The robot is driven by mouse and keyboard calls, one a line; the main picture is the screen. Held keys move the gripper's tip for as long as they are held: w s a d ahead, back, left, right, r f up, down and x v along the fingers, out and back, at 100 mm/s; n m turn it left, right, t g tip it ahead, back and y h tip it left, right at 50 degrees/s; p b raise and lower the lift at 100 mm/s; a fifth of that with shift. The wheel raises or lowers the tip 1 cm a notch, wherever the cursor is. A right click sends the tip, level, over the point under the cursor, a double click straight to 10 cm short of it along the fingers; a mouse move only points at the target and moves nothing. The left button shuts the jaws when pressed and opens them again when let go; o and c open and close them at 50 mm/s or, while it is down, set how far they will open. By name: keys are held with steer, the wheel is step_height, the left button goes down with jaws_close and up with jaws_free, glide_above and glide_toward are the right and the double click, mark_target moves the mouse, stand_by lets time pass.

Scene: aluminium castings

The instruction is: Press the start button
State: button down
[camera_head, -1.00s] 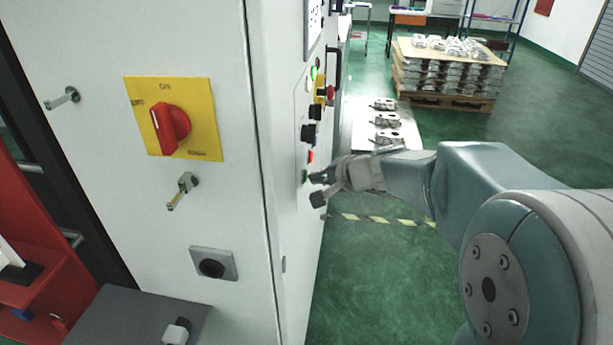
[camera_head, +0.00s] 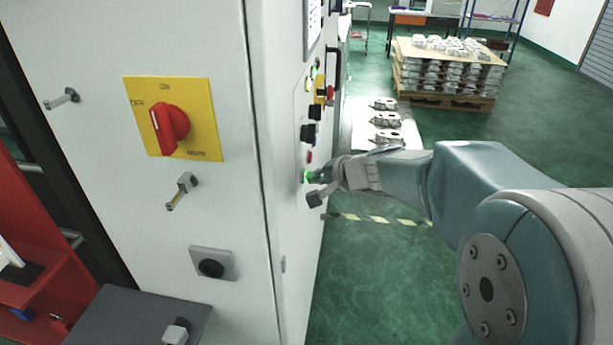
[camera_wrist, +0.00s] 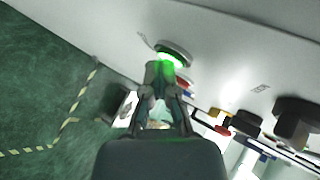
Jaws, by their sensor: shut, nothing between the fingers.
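The green start button (camera_head: 306,177) is on the side panel of the white cabinet and glows bright green. It also glows in the wrist view (camera_wrist: 173,58), right at the fingertips. My gripper (camera_head: 318,182) is shut and empty, with its tips at the button. In the wrist view my gripper (camera_wrist: 160,72) points at the button's face and appears to touch it. The fingertips hide part of the button.
A red button (camera_head: 309,157) and black knobs (camera_head: 308,132) sit just above on the same panel. A yellow plate with a red rotary switch (camera_head: 170,128) is on the cabinet's near face. A pallet of castings (camera_head: 450,72) stands behind.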

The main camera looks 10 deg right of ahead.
steer(key=shift+s+d, duration=0.3)
steer(key=shift+d, duration=0.45)
steer(key=d, duration=0.1)
steer(key=s+d, duration=0.1)
steer(key=d, duration=0.2)
steer(key=shift+s+d, duration=0.25)
steer(key=shift+d, duration=0.15)
stand_by(0.4)
steer(key=s+a+n+g+h, duration=0.2)
steer(key=s+a+n, duration=0.1)
steer(key=s, duration=0.6)
steer(key=s+a+n+g+h, duration=0.2)
steer(key=s+n, duration=0.2)
steer(key=s, duration=0.6)
steer(key=s+d+n+h, duration=0.2)
steer(key=s+d+h, duration=0.1)
steer(key=s, duration=0.4)
steer(key=shift+s+f, duration=0.15)
steer(key=shift+s, duration=0.1)
